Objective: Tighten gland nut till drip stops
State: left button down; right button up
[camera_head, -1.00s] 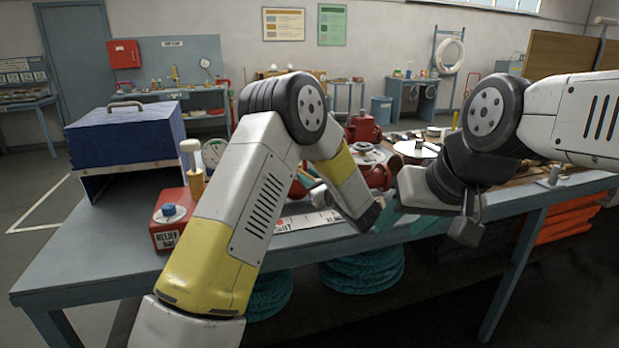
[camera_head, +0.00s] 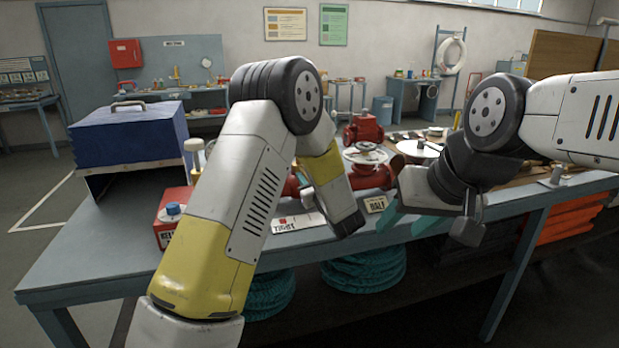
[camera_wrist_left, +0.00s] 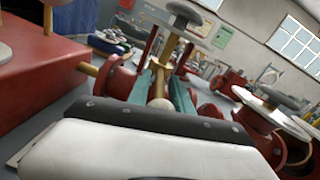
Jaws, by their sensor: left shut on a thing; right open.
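In the left wrist view a red flanged valve (camera_wrist_left: 118,76) has two red yoke posts under a pale handwheel (camera_wrist_left: 186,36). The teal fingers of my left gripper (camera_wrist_left: 165,88) reach between the posts and are shut on a small brass-coloured part, apparently the gland nut, mostly hidden by the fingers. In the head view my left forearm and wrist cover this valve and most of the left gripper. My right gripper (camera_head: 412,218) is open and empty by the bench's front edge. I cannot make out any drip.
A red box with a blue knob (camera_head: 172,212) and a blue case (camera_head: 130,138) stand left on the bench (camera_head: 90,255). TIGHT (camera_head: 292,223) and HALF (camera_head: 376,203) cards lie near the front edge. Another red valve with a pale wheel (camera_head: 366,156) stands behind.

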pick_arm(q)
jog(key=c, duration=1.2)
grip_release()
jog(key=shift+s, duration=0.1)
jog(key=v, duration=0.7)
jog(key=shift+s, duration=0.3)
jog(key=shift+d, duration=0.1)
